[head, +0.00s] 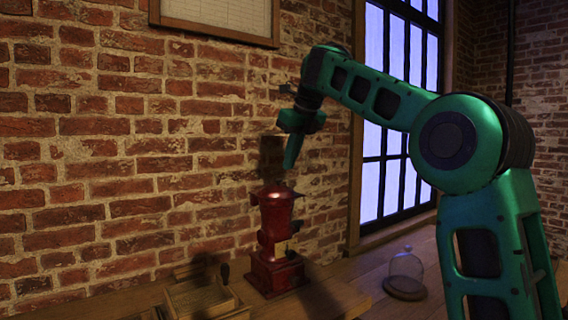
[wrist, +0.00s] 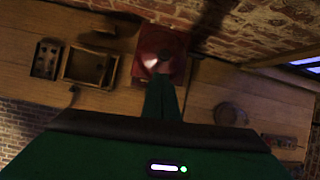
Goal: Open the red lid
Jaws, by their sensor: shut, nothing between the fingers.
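A red device (head: 275,232) with a flared top and a square base stands on the wooden table against the brick wall. My gripper (head: 289,165) is above its top, pointing down, with its fingers together and empty. A dark brownish upright piece (head: 271,155) shows behind the fingers, above the red top; I cannot tell whether it is the lid. In the wrist view the red device (wrist: 158,55) lies just beyond my fingertips (wrist: 160,80), with a bright spot in its middle. I cannot tell whether the fingers touch it.
An open wooden box (head: 205,298) sits left of the red device and also shows in the wrist view (wrist: 90,67). A block with holes (wrist: 46,60) is beside it. A glass dome on a round base (head: 405,275) stands to the right. A window is behind my arm.

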